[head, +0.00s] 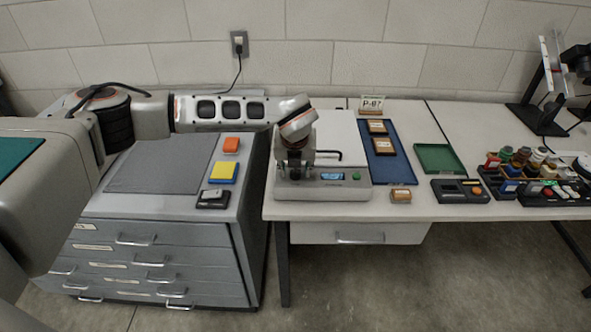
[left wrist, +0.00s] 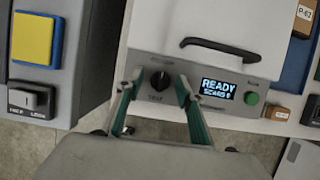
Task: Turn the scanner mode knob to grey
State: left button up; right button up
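The scanner (head: 320,189) is a light grey unit with a white lid near the table's left front edge. In the left wrist view its front panel (left wrist: 216,107) carries a dark round knob (left wrist: 160,80), a lit display (left wrist: 231,90) reading READY, and a green button (left wrist: 251,98). My left gripper (head: 295,172) points down over the panel's left part. In the left wrist view its two fingers (left wrist: 160,86) are apart, one on each side of the knob, with gaps visible. My right gripper is not in view.
Right of the scanner are a blue tray (head: 398,172), a small wooden block (head: 401,196) and a green tray (head: 438,158).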

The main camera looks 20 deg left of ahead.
pick_arm(q)
grip_shut()
